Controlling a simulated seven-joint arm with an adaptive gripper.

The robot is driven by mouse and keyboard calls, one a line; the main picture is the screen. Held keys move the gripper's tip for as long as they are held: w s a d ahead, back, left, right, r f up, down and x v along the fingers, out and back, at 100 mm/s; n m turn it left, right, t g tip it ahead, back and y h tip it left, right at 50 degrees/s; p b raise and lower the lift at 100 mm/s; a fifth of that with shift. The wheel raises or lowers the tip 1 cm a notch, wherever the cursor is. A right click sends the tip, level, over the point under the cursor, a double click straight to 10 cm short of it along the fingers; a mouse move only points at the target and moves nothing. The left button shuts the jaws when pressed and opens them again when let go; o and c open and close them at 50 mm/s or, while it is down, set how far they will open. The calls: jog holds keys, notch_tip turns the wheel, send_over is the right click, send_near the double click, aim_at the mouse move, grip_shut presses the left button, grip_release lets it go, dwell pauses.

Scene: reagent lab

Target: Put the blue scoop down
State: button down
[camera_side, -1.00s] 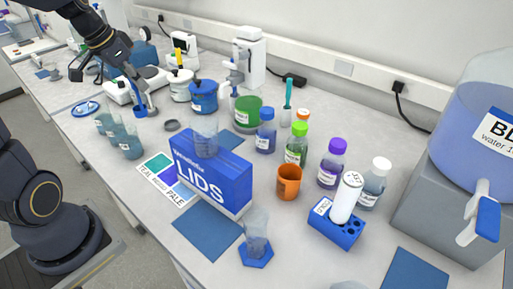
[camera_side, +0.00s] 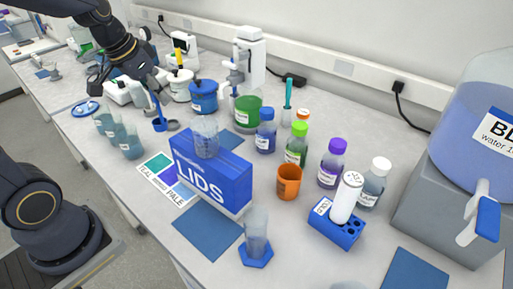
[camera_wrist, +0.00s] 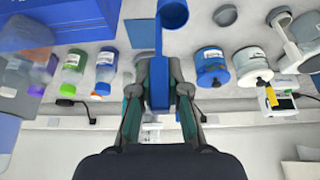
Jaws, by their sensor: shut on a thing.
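The blue scoop (camera_side: 159,124) is upright, handle up and cup down, in the side view. It is in front of the white and blue pots. My gripper (camera_side: 153,92) is shut on its handle. In the wrist view my gripper (camera_wrist: 159,68) has both fingers against the handle, and the scoop's cup (camera_wrist: 173,13) shows at the top edge. The cup is at or just above the bench; I cannot tell if it touches.
A grey round lid (camera_side: 173,125) lies right beside the scoop's cup. A white pot (camera_side: 180,86) and a blue pot (camera_side: 203,96) stand behind. Several beakers (camera_side: 130,144) stand to the left and nearer. The blue LIDS box (camera_side: 212,180) is nearer, to the right.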

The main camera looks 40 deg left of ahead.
jog(key=w+a+f, duration=0.2)
jog(key=w+f, duration=0.8)
jog(key=f, duration=0.1)
jog(key=shift+a+f, duration=0.15)
jog(key=shift+f, duration=0.05)
jog(key=shift+f, duration=0.15)
jog(key=c, duration=1.2)
grip_release()
jog(key=shift+o, duration=0.2)
